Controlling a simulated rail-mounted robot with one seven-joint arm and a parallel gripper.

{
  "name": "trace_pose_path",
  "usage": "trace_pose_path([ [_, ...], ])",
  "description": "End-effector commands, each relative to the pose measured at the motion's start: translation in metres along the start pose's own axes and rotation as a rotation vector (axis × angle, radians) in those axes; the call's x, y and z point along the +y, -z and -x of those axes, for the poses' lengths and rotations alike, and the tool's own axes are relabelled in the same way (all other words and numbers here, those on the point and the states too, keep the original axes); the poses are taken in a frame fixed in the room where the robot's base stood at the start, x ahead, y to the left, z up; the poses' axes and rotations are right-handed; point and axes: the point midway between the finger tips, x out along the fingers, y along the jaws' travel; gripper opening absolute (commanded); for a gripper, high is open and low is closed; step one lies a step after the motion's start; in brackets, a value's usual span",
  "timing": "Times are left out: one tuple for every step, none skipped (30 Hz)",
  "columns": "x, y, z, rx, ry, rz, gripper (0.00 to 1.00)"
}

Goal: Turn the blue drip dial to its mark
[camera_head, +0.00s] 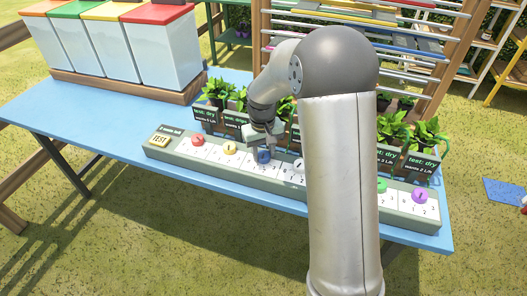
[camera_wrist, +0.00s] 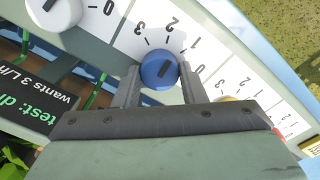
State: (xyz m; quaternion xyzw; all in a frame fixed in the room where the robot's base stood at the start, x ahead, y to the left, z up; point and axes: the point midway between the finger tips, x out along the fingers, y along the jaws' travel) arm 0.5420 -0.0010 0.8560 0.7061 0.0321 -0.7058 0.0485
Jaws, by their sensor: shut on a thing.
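The blue drip dial (camera_head: 263,156) sits on the long pale control strip (camera_head: 213,153) on the table. In the wrist view the blue dial (camera_wrist: 158,70) lies between the two fingertips of my gripper (camera_wrist: 159,76), one at each side. My gripper (camera_head: 262,140) is shut on it. A dark pointer line on the dial slants to the upper right, toward the side of the 2 and 1; its exact reading is unclear. The printed scale (camera_wrist: 172,25) shows 3, 2, 1 and 0 around the dial.
A yellow dial (camera_head: 229,147) and a white dial (camera_head: 298,165) flank the blue one. Potted plants with dark signs (camera_head: 204,116) stand close behind the strip. A TEST button (camera_head: 160,140) is at its left end. Lidded bins (camera_head: 163,48) stand at the back left.

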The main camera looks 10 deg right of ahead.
Motion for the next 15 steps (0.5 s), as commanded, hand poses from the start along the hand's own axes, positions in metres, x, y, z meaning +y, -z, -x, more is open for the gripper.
trace_pose_path([
  [0.0004, 0.0005, 0.0011, 0.003, 0.0, 0.031, 0.15],
  [0.0005, 0.0005, 0.0011, 0.004, 0.0, 0.052, 0.15],
  [0.0006, 0.0004, 0.0011, 0.004, -0.001, 0.077, 0.15],
  [0.0005, 0.0004, 0.0012, 0.005, -0.001, 0.094, 0.15],
  [0.0004, 0.0004, 0.0012, 0.005, -0.001, 0.111, 0.15],
  [0.0002, 0.0005, 0.0012, 0.006, -0.001, 0.131, 0.15],
  [0.0001, 0.0005, 0.0012, 0.006, -0.001, 0.146, 0.15],
  [0.0, 0.0005, 0.0012, 0.006, 0.0, 0.158, 0.15],
  [-0.0001, 0.0005, 0.0012, 0.007, 0.0, 0.174, 0.15],
  [-0.0002, 0.0005, 0.0012, 0.007, 0.0, 0.185, 0.15],
  [-0.0002, 0.0005, 0.0012, 0.007, 0.0, 0.193, 0.15],
  [-0.0001, 0.0005, 0.0012, 0.008, 0.0, 0.204, 0.15],
  [-0.0001, 0.0005, 0.0013, 0.008, 0.0, 0.211, 0.15],
  [-0.0001, 0.0005, 0.0012, 0.008, 0.0, 0.217, 0.15],
  [0.0, 0.0005, 0.0012, 0.008, 0.0, 0.223, 0.15],
])
